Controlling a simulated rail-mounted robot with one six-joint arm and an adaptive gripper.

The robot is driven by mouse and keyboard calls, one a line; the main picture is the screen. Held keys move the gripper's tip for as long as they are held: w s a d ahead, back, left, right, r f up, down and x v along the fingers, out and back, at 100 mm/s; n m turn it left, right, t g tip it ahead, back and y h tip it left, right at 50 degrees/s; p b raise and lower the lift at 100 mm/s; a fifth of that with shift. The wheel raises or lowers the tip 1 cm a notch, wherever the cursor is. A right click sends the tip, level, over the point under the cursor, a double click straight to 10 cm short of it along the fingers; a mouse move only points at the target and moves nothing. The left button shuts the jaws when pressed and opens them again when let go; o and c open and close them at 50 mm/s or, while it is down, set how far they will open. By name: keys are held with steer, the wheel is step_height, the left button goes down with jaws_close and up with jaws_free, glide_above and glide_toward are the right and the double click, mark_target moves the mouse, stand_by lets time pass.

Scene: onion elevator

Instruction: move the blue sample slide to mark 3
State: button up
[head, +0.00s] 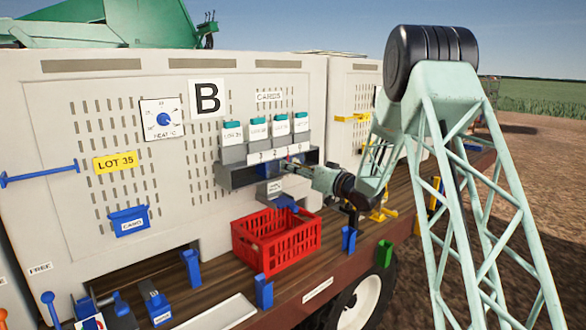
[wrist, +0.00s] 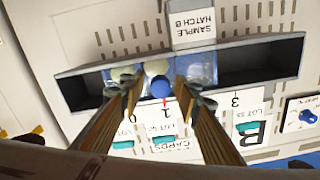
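The blue sample slide (wrist: 200,68) sits inside the grey sample hatch (wrist: 262,80), seen upside down in the wrist view. Its round blue knob (wrist: 161,87) faces me, and a red tick below it lines up with mark 1 (wrist: 163,113). Mark 3 (wrist: 235,103) is to the right there; mark 2 is hidden behind a finger. My gripper (wrist: 157,80) is open, one finger on each side of the knob, with small gaps visible. In the head view my gripper (head: 290,168) reaches the hatch (head: 240,178), and the slide (head: 269,168) shows partly beside it; mark 3 (head: 250,157) is at the left.
The hatch is empty toward mark 3. Several card holders (head: 257,131) hang just above it. A red crate (head: 277,240) stands on the wooden deck below. A blue cards box (head: 129,221) and a dial (head: 163,119) are on the panel further left.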

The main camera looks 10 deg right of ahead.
mark_target(274, 168)
steer(key=shift+c, duration=0.7)
jaws_close()
steer(key=shift+a, duration=0.1)
steer(key=shift+s+a+b, duration=0.5)
steer(key=shift+s+a, duration=0.05)
steer(key=shift+a, duration=0.35)
steer(key=shift+s+a+b, duration=0.55)
steer(key=shift+a, duration=0.3)
steer(key=shift+s+a+b, duration=0.5)
steer(key=shift+s+a, duration=0.05)
steer(key=shift+a, duration=0.35)
steer(key=shift+o, duration=0.7)
jaws_free()
